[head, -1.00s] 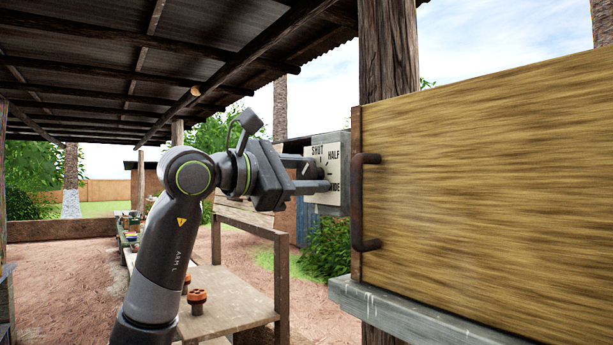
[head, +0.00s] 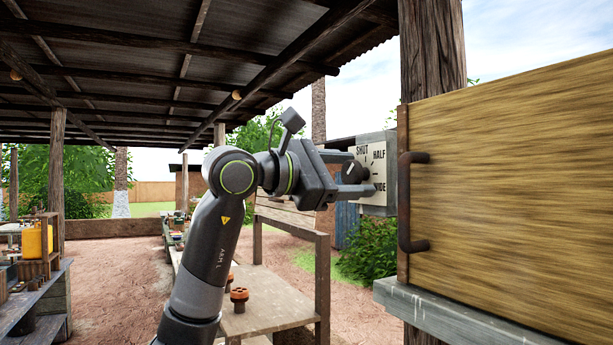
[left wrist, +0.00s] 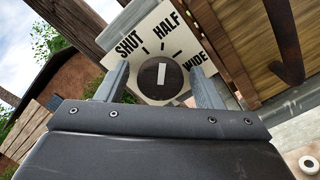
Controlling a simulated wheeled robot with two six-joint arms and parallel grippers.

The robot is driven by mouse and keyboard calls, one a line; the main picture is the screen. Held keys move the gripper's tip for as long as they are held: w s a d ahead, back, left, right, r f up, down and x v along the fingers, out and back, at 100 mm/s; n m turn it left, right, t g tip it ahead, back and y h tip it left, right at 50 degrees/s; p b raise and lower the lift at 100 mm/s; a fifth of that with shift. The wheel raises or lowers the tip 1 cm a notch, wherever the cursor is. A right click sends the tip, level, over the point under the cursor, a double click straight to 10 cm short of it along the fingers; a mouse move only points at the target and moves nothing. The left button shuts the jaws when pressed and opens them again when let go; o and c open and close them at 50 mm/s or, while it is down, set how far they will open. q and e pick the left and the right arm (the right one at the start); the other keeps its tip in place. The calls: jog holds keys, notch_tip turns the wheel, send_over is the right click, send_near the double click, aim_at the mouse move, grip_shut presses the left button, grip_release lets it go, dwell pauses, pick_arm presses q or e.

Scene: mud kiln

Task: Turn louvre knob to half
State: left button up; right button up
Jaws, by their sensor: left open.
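The louvre knob (left wrist: 160,77) is a dark round disc with a white bar. It sits on a pale dial plate (left wrist: 147,27) lettered SHUT, HALF and WIDE. In the left wrist view the bar stands nearly upright; I cannot tell for sure which tick it meets. My left gripper (left wrist: 160,72) is open, with one finger on each side of the knob and visible gaps between. In the head view the knob (head: 354,171) shows between the fingers of the left gripper (head: 360,173), in front of the plate (head: 373,203). My right gripper is not in view.
A large wooden panel (head: 510,190) with a dark metal handle (head: 412,200) stands just right of the dial, above a grey ledge (head: 450,320). A wooden post (head: 432,50) rises behind. A low table (head: 265,312) with orange-brown knobbed pieces stands below the arm.

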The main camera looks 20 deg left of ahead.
pick_arm(q)
jog(key=b+v, duration=0.7)
jog(key=v, duration=0.9)
jog(key=shift+s+a, duration=0.25)
jog(key=shift+s, duration=0.1)
